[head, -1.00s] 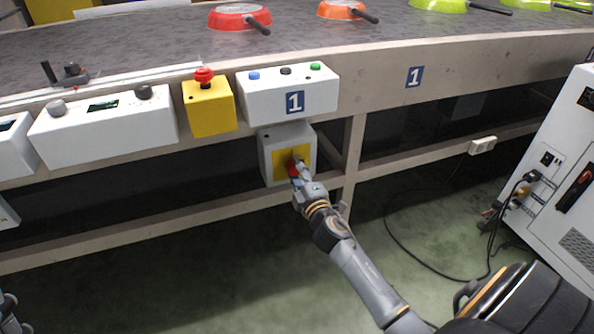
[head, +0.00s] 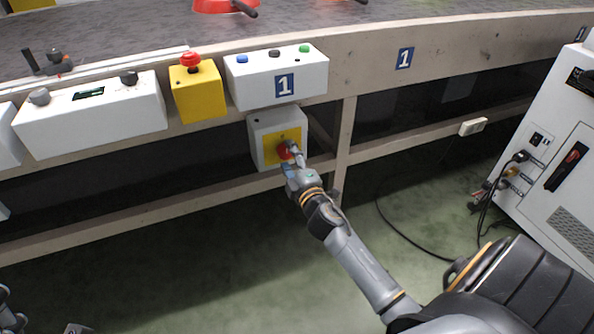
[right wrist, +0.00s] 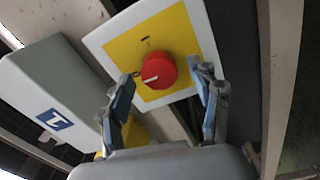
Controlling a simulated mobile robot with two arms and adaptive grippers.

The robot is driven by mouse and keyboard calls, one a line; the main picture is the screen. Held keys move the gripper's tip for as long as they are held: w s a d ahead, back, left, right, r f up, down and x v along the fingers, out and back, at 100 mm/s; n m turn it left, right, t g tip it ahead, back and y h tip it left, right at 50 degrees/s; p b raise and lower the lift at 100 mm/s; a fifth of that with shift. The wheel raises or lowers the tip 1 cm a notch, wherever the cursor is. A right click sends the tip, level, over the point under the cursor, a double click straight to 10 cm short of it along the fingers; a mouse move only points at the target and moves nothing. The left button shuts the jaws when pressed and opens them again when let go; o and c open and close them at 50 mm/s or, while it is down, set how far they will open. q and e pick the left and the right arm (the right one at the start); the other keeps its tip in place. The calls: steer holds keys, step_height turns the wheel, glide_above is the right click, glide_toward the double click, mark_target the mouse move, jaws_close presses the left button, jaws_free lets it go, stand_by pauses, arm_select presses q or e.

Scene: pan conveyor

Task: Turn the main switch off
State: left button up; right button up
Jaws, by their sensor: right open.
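The main switch is a red round knob (head: 284,151) on a yellow plate, on the front of a grey-white box (head: 262,152) under the conveyor edge. In the right wrist view the knob (right wrist: 158,71) carries a white line that points left. A dark mark shows on the plate above it. My right gripper (head: 291,158) is at the switch. In the right wrist view its two blue-padded fingers (right wrist: 165,82) are open, one to each side of the knob, with visible gaps. I cannot tell their exact depth from the plate.
Above the switch are a white button box (head: 272,89) labelled 1 and a yellow emergency-stop box (head: 200,100). A white dial panel (head: 60,122) is to the left. A frame leg (head: 346,135) stands right of the switch. A white cabinet (head: 545,190) with cables is at right.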

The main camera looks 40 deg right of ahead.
steer(key=v, duration=1)
steer(key=shift+s+a, duration=0.15)
steer(key=shift+s, duration=0.2)
